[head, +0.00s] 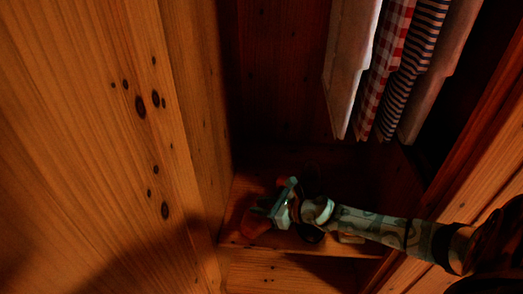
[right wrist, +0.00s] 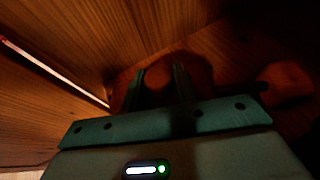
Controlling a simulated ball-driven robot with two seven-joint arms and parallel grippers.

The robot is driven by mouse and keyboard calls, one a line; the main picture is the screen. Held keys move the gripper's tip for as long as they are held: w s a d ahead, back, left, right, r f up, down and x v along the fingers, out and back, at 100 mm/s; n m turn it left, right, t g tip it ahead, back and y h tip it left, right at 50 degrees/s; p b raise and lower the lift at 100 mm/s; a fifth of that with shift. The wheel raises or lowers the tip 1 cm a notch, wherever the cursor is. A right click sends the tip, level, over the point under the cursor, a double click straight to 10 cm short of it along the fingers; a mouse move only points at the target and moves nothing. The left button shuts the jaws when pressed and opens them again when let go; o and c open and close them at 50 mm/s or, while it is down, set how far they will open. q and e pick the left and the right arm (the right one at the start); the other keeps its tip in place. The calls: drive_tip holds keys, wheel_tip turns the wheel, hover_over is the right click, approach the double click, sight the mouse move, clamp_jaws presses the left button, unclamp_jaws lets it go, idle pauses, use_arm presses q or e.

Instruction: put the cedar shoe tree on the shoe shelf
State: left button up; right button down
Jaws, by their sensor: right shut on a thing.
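The cedar shoe tree (head: 255,223) is a reddish-orange wooden piece at the left end of the shoe shelf (head: 240,182), in the head view. My right gripper (head: 268,211) reaches in from the right and is shut on it. In the right wrist view, the rounded reddish wood (right wrist: 160,76) shows between the two fingers (right wrist: 160,85). The shoe tree is low over the shelf; in the dim light I cannot tell whether it touches the boards. My own gripper and arm hide part of it. My left gripper is not in view.
Dark shapes (head: 311,236), perhaps shoes, and a small pale piece (head: 350,239) lie by my right forearm. A reddish lump (right wrist: 285,80) shows in the right wrist view. Clothes (head: 391,45) hang above. A knotted pine panel (head: 110,150) stands close on the left.

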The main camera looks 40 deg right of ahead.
drive_tip(key=c, duration=1.1)
unclamp_jaws()
drive_tip(key=shift+o, duration=0.2)
drive_tip(key=shift+r, duration=0.1)
drive_tip(key=shift+s+d+r+p, duration=0.15)
drive_tip(key=shift+s+p, duration=0.1)
drive_tip(key=shift+s, duration=0.3)
drive_tip(key=shift+s+d+p, duration=0.15)
drive_tip(key=shift+s+p, duration=0.05)
drive_tip(key=shift+s, duration=0.3)
drive_tip(key=s, duration=0.2)
drive_tip(key=s+d, duration=0.1)
drive_tip(key=s, duration=0.1)
drive_tip(key=s+d, duration=0.1)
drive_tip(key=s, duration=0.1)
drive_tip(key=shift+p, duration=0.3)
drive_tip(key=s, duration=0.2)
drive_tip(key=s+d, duration=0.1)
drive_tip(key=shift+s+d+r+p, duration=0.1)
drive_tip(key=shift+s+p, duration=0.25)
drive_tip(key=shift+s, duration=0.05)
drive_tip(key=shift+s+d, duration=0.1)
drive_tip(key=shift+s, duration=0.2)
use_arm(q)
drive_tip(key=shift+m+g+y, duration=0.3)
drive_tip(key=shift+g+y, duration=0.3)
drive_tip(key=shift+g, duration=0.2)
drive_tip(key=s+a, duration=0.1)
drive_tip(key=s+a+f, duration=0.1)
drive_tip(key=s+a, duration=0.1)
